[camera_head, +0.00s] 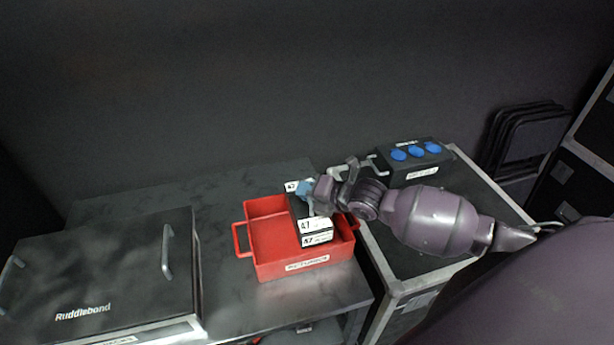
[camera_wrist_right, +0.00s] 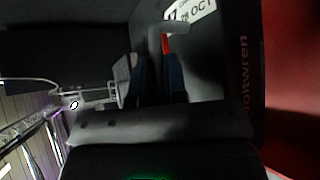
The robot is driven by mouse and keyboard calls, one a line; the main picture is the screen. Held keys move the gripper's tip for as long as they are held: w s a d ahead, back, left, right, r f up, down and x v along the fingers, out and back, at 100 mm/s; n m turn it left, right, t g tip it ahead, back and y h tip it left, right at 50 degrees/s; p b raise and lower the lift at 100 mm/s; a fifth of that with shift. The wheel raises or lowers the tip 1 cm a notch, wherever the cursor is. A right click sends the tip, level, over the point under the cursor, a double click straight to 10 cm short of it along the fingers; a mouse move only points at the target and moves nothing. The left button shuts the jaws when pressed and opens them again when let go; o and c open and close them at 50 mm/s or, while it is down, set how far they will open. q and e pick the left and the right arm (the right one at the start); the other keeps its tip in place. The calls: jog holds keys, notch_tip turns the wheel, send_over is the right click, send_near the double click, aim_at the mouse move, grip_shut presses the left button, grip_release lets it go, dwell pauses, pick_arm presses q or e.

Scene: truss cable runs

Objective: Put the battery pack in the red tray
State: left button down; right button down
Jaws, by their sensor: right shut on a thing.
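The battery pack (camera_head: 317,238) is a dark block with white labels and a grey handle. It is at the right part of the red tray (camera_head: 264,270), within its outline in the head view. I cannot tell whether it rests on the tray floor. My right gripper (camera_head: 307,198) is above the pack, shut on its grey handle. In the right wrist view the pack (camera_wrist_right: 243,60) shows a date label and side lettering, the handle lies by the dark blue fingers (camera_wrist_right: 158,80), and red tray wall (camera_wrist_right: 292,90) fills the right edge. My left gripper is out of view.
The tray stands on a grey bench top (camera_head: 225,290). A dark lidded case (camera_head: 110,270) with handles is at left. A black box with blue round sockets (camera_head: 415,152) sits on a flight case (camera_head: 405,262) at right. Folded black chairs (camera_head: 522,140) are behind it.

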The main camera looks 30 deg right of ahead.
aim_at(307, 210)
jog(key=shift+f, duration=3.15)
jog(key=shift+f, duration=0.15)
jog(key=c, duration=1.2)
grip_release()
jog(key=shift+s+f, duration=0.1)
jog(key=shift+o, duration=0.2)
jog(key=v, duration=1.2)
